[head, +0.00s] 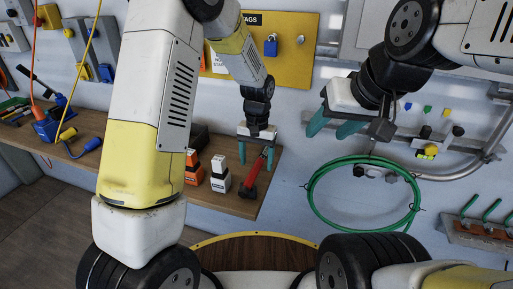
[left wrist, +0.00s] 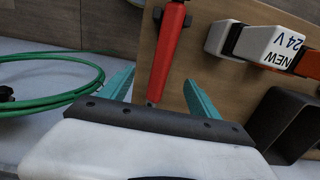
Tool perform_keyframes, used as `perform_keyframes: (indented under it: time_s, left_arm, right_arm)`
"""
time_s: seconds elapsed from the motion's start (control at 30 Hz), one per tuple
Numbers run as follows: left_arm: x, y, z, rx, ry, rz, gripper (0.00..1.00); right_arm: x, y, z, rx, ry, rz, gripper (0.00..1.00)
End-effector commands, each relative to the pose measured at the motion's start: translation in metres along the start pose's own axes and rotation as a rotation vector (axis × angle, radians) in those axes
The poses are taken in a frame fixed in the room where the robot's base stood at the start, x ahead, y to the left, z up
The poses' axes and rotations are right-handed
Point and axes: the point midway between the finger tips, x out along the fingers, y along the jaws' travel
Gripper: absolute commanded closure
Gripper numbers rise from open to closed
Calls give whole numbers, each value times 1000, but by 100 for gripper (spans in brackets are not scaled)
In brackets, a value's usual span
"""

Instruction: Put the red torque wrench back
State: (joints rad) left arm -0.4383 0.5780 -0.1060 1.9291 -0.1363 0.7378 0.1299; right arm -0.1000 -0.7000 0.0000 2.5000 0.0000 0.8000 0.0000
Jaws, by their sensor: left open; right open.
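The red torque wrench (head: 252,177) lies on the wooden shelf near its right end, in the head view. It also shows in the left wrist view (left wrist: 167,52), running up the picture between the two teal fingers. My left gripper (head: 256,153) is open at the wrench's far end. In the left wrist view the fingers (left wrist: 160,88) stand apart on either side of the wrench, with a gap to each. I cannot tell how far down beside it they reach. My right gripper (head: 335,127) is open and empty, in front of the wall at the right.
White-and-black (head: 220,174) and orange-and-white (head: 193,168) blocks stand left of the wrench on the wooden shelf (head: 225,203). A dark open box (left wrist: 285,122) is close to the left gripper. A green hose coil (head: 313,197) hangs right of the shelf. A yellow tag board (head: 292,60) is behind.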

Motion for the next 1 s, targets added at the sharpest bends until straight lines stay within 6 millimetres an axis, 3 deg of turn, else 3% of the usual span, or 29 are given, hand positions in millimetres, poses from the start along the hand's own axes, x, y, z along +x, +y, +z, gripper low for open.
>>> perform_keyframes:
  time_s: [0.53, 1.0]
  left_arm:
    - [-2, 0, 0, 0, 1, 0, 29]
    - [-25, 0, 0, 0, 1, 0, 29]
  right_arm:
    - [0, 0, 0, 0, 0, 0, 50]
    - [0, 0, 0, 0, 0, 0, 50]
